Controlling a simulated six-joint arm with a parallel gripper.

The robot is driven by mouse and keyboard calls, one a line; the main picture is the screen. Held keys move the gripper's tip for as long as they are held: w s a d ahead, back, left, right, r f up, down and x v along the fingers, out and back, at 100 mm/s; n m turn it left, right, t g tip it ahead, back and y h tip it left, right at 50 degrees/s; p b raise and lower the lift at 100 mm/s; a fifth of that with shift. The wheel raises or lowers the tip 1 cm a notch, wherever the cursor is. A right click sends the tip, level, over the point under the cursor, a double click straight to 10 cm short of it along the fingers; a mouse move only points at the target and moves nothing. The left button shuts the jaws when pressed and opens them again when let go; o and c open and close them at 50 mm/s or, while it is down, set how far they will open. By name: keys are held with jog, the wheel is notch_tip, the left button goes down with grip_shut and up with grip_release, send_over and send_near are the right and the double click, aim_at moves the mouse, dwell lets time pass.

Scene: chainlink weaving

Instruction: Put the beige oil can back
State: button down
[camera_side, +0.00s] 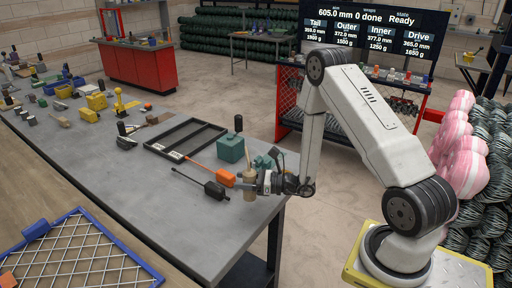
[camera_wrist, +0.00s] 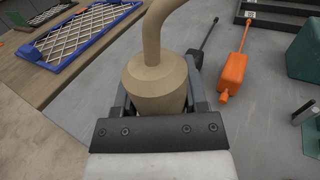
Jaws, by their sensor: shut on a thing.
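The beige oil can (camera_wrist: 155,85) fills the middle of the wrist view, with its curved spout rising toward the top edge. My gripper (camera_wrist: 155,108) is shut around its body, one finger on each side. In the side view the beige can (camera_side: 250,184) stands upright at the right end of the grey bench, and my gripper (camera_side: 252,182) reaches it from the right. The can's base is mostly hidden in the wrist view, so I cannot tell whether it touches the bench.
An orange tool (camera_side: 226,178) and a black tool (camera_side: 214,190) lie just left of the can. A teal block (camera_side: 231,150) stands behind it. A black frame tray (camera_side: 178,134) lies farther back. A blue-framed mesh (camera_side: 78,255) lies at front left. The grey bench (camera_side: 135,190) is clear at its middle.

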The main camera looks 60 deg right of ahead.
aim_at(244, 192)
jog(key=shift+f, duration=0.3)
jog(key=shift+f, duration=1.75)
jog(key=shift+f, duration=0.1)
jog(key=shift+c, duration=0.6)
grip_release()
jog(key=v, duration=1.2)
jog(key=shift+a, duration=0.1)
